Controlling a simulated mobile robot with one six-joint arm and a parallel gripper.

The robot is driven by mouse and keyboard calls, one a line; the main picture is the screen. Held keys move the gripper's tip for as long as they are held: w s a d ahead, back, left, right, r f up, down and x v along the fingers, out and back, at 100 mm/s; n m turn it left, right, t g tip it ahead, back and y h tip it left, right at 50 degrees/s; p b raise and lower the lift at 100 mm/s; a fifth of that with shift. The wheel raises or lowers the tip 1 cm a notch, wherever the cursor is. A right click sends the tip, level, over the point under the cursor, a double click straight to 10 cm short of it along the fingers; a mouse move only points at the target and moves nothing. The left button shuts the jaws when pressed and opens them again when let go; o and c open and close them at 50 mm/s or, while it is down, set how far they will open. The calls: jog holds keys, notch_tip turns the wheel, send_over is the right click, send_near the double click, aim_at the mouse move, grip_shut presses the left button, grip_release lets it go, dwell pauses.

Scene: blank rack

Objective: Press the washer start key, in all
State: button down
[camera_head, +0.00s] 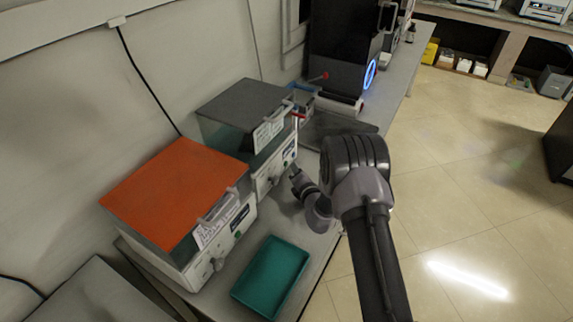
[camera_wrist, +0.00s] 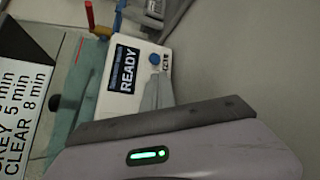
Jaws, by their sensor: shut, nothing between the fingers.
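The dark-topped machine (camera_head: 245,105) has a white front panel (camera_head: 273,168) and a paper sign. In the wrist view, a white panel (camera_wrist: 135,95) carries a dark display reading READY (camera_wrist: 124,69) and a round blue key (camera_wrist: 154,59). A small label sits beside the key. My gripper (camera_head: 295,173) is close in front of the dark-topped machine's panel. In the wrist view, my shut, empty fingers (camera_wrist: 158,78) point at the panel, their tips just below the blue key. I cannot tell whether they touch it.
An orange-topped machine (camera_head: 178,190) stands nearer on the bench, with a teal tray (camera_head: 271,275) in front. A tall black machine with a blue ring light (camera_head: 370,74) stands farther back. A printed sign (camera_wrist: 22,95) is left in the wrist view. Floor at right is open.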

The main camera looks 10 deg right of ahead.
dwell(0.6)
jog(key=shift+w+a, duration=0.25)
jog(key=shift+a, duration=0.1)
jog(key=shift+w+a, duration=0.25)
jog(key=shift+a, duration=0.1)
dwell(0.5)
jog(key=shift+s+d, duration=0.5)
jog(key=shift+d, duration=0.2)
jog(key=shift+s+d+p, duration=0.2)
jog(key=shift+s+d, duration=0.55)
jog(key=shift+d, duration=0.3)
jog(key=shift+s+d+p, duration=0.2)
jog(key=shift+s+d, duration=0.5)
jog(key=shift+d, duration=0.3)
